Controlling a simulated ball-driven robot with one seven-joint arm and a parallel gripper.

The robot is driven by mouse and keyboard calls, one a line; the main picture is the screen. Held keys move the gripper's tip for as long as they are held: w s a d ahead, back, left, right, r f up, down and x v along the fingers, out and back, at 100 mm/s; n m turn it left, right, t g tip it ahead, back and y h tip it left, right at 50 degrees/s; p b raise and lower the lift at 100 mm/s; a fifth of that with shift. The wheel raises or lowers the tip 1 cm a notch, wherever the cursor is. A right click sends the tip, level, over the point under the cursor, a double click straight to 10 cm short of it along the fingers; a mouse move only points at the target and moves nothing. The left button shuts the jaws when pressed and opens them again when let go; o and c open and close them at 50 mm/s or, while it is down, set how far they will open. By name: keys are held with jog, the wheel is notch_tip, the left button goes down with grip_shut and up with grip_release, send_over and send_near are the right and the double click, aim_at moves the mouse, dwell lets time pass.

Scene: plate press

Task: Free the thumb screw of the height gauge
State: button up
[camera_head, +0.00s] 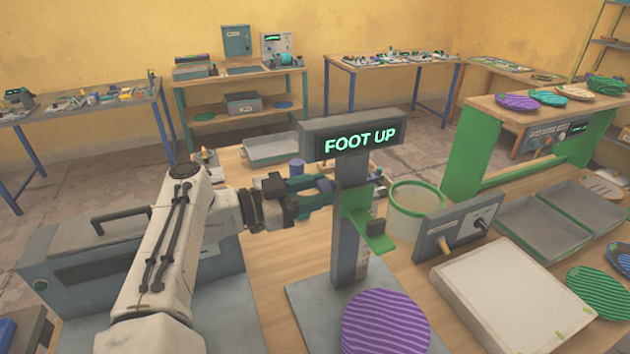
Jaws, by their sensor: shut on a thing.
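The height gauge is a grey column (349,240) on a flat base, topped by a display (352,136) that reads "FOOT UP". A green slider (355,202) with a small foot (378,241) sits partway up the column. My gripper (325,190) comes in from the left, level with the slider, its fingertips at the column's left side. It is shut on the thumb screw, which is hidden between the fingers. A purple striped plate (385,322) lies on the gauge's base, below the foot and apart from it.
A clear green-rimmed tub (415,205) and a grey switch box (457,228) stand right of the column. A white slab (512,294) and grey trays (541,227) lie farther right. A grey machine with a handle (125,262) is at left. Bare wood (290,258) shows below my gripper.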

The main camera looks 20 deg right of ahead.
jog(key=shift+n+p, duration=0.65)
jog(key=shift+n, duration=0.55)
jog(key=shift+f, duration=0.1)
jog(key=o, duration=1.1)
jog(key=shift+c, duration=0.2)
jog(key=a+b, duration=0.4)
jog(key=a, duration=0.6)
jog(key=shift+a+b, duration=0.35)
jog(key=shift+a, duration=0.05)
